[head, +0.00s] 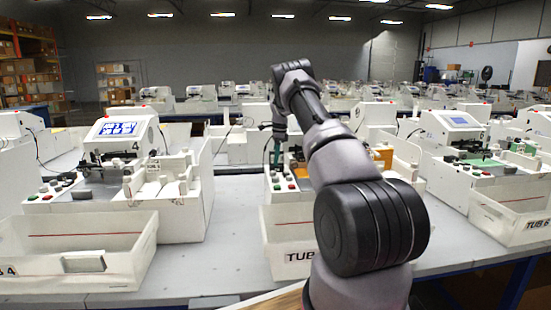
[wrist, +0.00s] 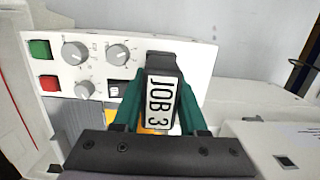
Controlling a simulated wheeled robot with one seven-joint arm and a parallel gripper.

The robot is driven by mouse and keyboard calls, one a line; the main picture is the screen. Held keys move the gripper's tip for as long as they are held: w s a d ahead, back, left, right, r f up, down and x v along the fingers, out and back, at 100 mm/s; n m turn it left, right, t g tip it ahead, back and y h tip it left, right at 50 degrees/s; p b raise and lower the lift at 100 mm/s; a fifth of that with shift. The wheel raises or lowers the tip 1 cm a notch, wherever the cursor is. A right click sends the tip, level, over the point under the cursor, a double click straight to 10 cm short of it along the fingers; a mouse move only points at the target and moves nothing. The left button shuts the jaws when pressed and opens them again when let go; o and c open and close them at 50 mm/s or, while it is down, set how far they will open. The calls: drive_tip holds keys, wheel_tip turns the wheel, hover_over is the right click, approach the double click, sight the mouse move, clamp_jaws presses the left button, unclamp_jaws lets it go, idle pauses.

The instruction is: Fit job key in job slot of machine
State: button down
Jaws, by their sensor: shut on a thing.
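My gripper (wrist: 160,108) is shut on the job key, with its teal fingers on both sides of it. The job key (wrist: 161,92) is a dark block with a white label reading "JOB 3". In the wrist view the key's dark far end lies over the right part of the machine's white control panel (wrist: 200,58). I cannot tell whether it touches the panel, and no slot shows clearly beneath it. In the head view my gripper (head: 275,153) is over the front left of the middle machine (head: 290,200); the key is too small to make out there.
The panel has a green button (wrist: 40,49), a red button (wrist: 48,82), several grey knobs and a small dark switch (wrist: 117,88). White tubs stand before the machines, one at left (head: 80,250) and one at right (head: 510,215). Similar machines stand on both sides.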

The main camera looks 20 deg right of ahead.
drive_tip(key=shift+c, duration=1.8)
unclamp_jaws()
drive_tip(key=r, duration=0.7)
drive_tip(key=d+r, duration=0.1)
drive_tip(key=r, duration=0.2)
drive_tip(key=shift+s+d+r, duration=0.1)
drive_tip(key=shift+s+r, duration=0.1)
drive_tip(key=shift+r, duration=0.1)
